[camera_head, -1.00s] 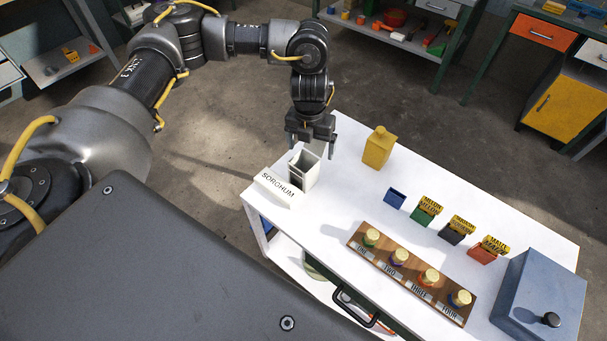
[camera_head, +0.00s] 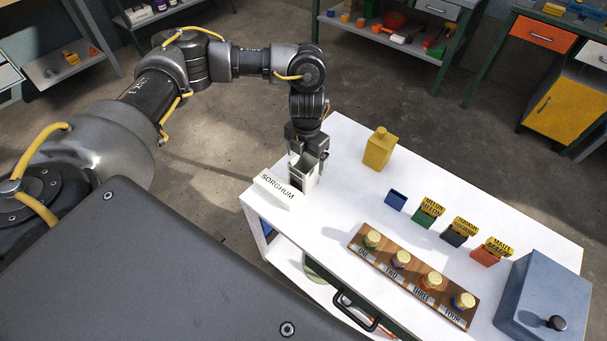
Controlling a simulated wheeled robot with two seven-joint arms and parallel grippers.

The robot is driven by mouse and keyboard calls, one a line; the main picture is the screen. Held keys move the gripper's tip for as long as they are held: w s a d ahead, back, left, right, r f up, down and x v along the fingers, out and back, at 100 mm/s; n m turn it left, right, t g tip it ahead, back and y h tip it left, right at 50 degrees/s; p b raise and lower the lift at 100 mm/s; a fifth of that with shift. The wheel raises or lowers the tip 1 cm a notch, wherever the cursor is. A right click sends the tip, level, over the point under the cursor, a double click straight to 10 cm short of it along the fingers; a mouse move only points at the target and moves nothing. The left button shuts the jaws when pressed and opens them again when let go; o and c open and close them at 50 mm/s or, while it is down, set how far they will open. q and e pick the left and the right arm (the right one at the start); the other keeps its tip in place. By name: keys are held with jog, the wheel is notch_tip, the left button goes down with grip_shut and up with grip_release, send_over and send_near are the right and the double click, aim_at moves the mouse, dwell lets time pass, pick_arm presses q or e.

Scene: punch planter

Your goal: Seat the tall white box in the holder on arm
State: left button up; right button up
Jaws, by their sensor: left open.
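The tall white box (camera_head: 296,182) stands upright at the left end of the white table, with a dark opening in its front. My left gripper (camera_head: 310,163) points down over it and is open. Its fingers are at the box's upper part and hide some of it; I cannot tell whether they touch it. A white piece lettered SORGHUM (camera_head: 277,190) is just in front of the box. I cannot make out a holder on the arm. My right gripper is not in view.
On the white table (camera_head: 345,205) are a yellow bottle (camera_head: 379,150), a small blue bin (camera_head: 396,200), green, black and orange labelled bins, a wooden rack (camera_head: 412,277) with several numbered capped jars, and a blue-grey box (camera_head: 540,295). The table between the white box and rack is clear.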

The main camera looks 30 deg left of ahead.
aim_at(304, 167)
pick_arm(q)
jog(key=f, duration=0.4)
jog(key=shift+s+a+f, duration=0.1)
jog(key=shift+a+f, duration=0.1)
jog(key=shift+a, duration=0.15)
jog(key=shift+f, duration=0.45)
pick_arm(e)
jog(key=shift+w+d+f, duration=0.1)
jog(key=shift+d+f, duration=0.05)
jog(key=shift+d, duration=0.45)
pick_arm(q)
jog(key=c, duration=1.3)
jog(key=shift+o, duration=0.2)
jog(key=shift+r, duration=0.1)
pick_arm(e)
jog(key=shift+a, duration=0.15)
pick_arm(q)
jog(key=shift+r, duration=0.1)
